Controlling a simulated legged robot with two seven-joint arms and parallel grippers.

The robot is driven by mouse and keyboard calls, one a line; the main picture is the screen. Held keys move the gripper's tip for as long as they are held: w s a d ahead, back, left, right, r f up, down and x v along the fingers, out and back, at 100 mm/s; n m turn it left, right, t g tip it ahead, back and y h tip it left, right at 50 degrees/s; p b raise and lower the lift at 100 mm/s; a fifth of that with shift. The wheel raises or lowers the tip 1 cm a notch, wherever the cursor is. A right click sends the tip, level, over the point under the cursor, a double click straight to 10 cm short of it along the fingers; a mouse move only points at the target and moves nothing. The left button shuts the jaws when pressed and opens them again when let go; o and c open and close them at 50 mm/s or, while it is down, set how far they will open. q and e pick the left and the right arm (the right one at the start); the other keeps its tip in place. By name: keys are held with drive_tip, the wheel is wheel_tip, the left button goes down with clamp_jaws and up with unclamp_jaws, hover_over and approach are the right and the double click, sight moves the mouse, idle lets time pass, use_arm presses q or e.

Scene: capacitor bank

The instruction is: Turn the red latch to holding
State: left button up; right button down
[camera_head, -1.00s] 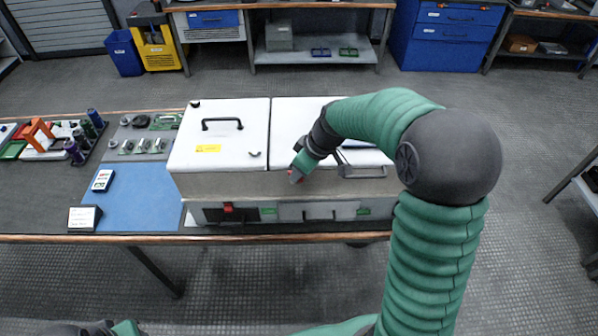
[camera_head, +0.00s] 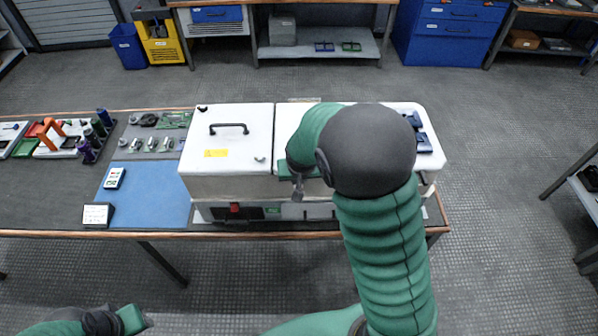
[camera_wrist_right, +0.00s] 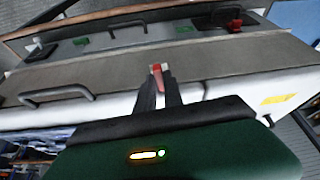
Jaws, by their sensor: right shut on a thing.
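The red latch (camera_wrist_right: 157,69) is a small red lever on the grey front face of the white capacitor cabinet (camera_head: 226,157), just below the lid edge. In the right wrist view, my right gripper (camera_wrist_right: 159,77) has its dark fingers closed on the latch. In the head view, my right gripper (camera_head: 297,188) is at the middle of the cabinet front, and my arm hides the latch there. My left gripper (camera_head: 142,320) is low at the left edge of the view, away from the cabinet; its fingers are not clear.
A second red part (camera_head: 235,208) sits on the lower front panel. The cabinet has a black lid handle (camera_head: 229,128) and metal front handles (camera_wrist_right: 57,94). A blue mat (camera_head: 150,202) with a meter (camera_head: 114,179) and a small sign (camera_head: 97,215) lies left.

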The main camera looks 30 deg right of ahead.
drive_tip(key=shift+w+m+p, duration=0.1)
drive_tip(key=shift+m+p, duration=0.25)
drive_tip(key=shift+m, duration=0.05)
drive_tip(key=c, duration=1.7)
unclamp_jaws()
drive_tip(key=shift+c, duration=0.2)
drive_tip(key=v, duration=1.6)
drive_tip(key=shift+a+r, duration=0.3)
